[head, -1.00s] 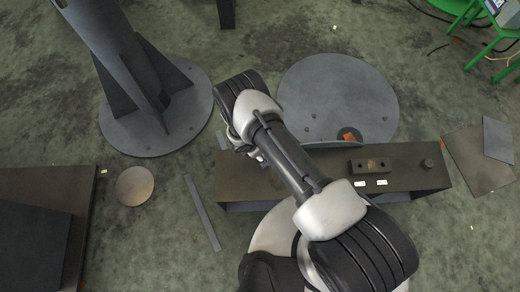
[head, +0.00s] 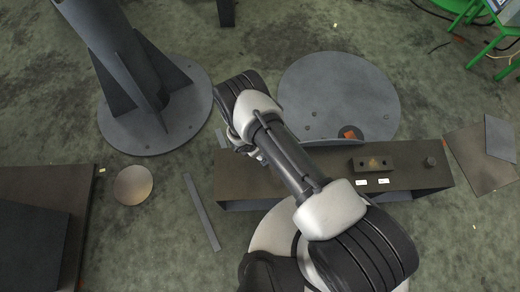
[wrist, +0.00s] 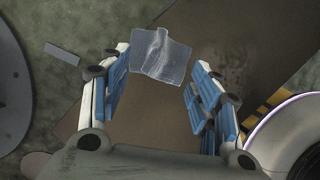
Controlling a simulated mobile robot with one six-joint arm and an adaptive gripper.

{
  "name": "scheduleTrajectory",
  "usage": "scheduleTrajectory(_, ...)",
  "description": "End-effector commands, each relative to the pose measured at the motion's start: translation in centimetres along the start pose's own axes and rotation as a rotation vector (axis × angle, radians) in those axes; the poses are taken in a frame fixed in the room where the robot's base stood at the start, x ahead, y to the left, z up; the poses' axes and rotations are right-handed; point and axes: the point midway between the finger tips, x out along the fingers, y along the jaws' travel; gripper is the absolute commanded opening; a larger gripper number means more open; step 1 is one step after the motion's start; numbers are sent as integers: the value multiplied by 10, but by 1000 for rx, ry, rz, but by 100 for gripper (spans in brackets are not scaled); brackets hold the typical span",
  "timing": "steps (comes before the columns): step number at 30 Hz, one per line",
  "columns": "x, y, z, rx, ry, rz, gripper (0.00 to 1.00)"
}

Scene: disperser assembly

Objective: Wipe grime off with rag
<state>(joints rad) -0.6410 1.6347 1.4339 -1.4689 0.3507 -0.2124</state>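A pale, translucent grey rag (wrist: 160,54) with a raised crease down its middle shows in the wrist view, between and just beyond my fingertips. My gripper (wrist: 158,72) is open, with its blue-padded fingers on either side of the rag and apart from it. I cannot tell how high the fingers are above it. Dark smudges, which look like grime (wrist: 232,68), mark the brown bench surface (wrist: 255,35) to the right of the rag. In the head view my arm hides the rag and the gripper's fingertips; the bench also shows there (head: 420,180).
A dark block with two holes (head: 373,164) and a small knob-like part (head: 430,161) sit on the bench's right half. A round plate (head: 340,90) lies behind it. A large finned column (head: 150,85) stands at the left. Green furniture (head: 490,40) is at the far right.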

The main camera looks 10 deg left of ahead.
Motion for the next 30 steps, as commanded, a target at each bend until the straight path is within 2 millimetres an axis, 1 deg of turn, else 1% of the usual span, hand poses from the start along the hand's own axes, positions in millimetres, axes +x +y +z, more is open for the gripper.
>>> scheduleTrajectory(2, 0, 0, 0, 0, 0, 0, 53)
scheduleTrajectory(30, 0, 0, 0, 0, 0, 0, 18)
